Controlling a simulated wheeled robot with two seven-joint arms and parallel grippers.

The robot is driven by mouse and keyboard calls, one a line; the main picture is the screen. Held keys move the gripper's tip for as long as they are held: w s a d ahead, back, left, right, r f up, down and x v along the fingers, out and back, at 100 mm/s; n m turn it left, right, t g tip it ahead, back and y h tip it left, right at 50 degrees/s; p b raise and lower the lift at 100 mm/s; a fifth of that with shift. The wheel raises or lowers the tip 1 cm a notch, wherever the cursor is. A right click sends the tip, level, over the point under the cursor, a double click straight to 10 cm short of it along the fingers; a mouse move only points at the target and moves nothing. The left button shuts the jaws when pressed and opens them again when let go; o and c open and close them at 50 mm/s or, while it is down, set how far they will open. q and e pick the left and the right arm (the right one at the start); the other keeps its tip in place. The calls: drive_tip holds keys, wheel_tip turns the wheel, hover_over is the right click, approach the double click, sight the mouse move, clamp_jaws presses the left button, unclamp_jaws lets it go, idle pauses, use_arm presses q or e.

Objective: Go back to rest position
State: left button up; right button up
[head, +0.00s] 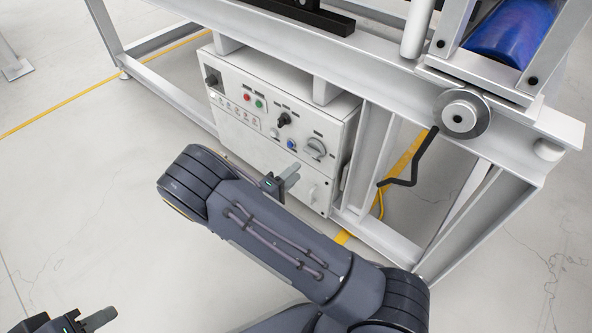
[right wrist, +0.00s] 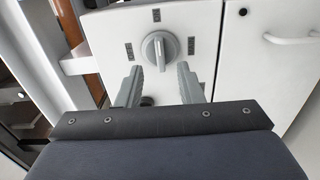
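My right gripper (head: 288,180) is in front of the white control box (head: 233,135) in the head view, with my dark arm crossing the middle of the picture. In the right wrist view its two grey fingers stand apart with nothing between them (right wrist: 158,82). A grey rotary knob (right wrist: 159,50) on the box's face shows just past the fingertips; it also shows in the head view (head: 315,148). No contact with the knob is visible. My left gripper (head: 100,318) is at the bottom left corner of the head view, over the floor; its finger opening is hard to make out.
The box sits under a grey metal frame (head: 380,75) with legs and beams. A black crank handle (head: 413,165) hangs from a round hub (head: 463,114). A blue roll (head: 512,32) is at the top right. The floor at left is clear, with a yellow line (head: 70,98).

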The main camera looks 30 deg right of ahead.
idle(0.3)
drive_tip(key=s+d+r+m+g+y, duration=0.2)
drive_tip(key=s+r+m+g+y, duration=0.1)
drive_tip(key=s+g+y, duration=0.3)
drive_tip(key=s+d+r+m+g+y, duration=0.2)
drive_tip(key=s+r+m+g+y, duration=0.15)
drive_tip(key=s, duration=0.55)
drive_tip(key=s+a+r+t+y, duration=0.8)
drive_tip(key=s+r+y, duration=0.2)
drive_tip(key=r+y, duration=0.15)
wheel_tip(320, 180, up, 36)
drive_tip(key=p, duration=3.5)
drive_tip(key=shift+w+h+p, duration=0.2)
drive_tip(key=shift+h+p, duration=0.1)
drive_tip(key=shift+f+n, duration=0.2)
drive_tip(key=shift+n, duration=0.05)
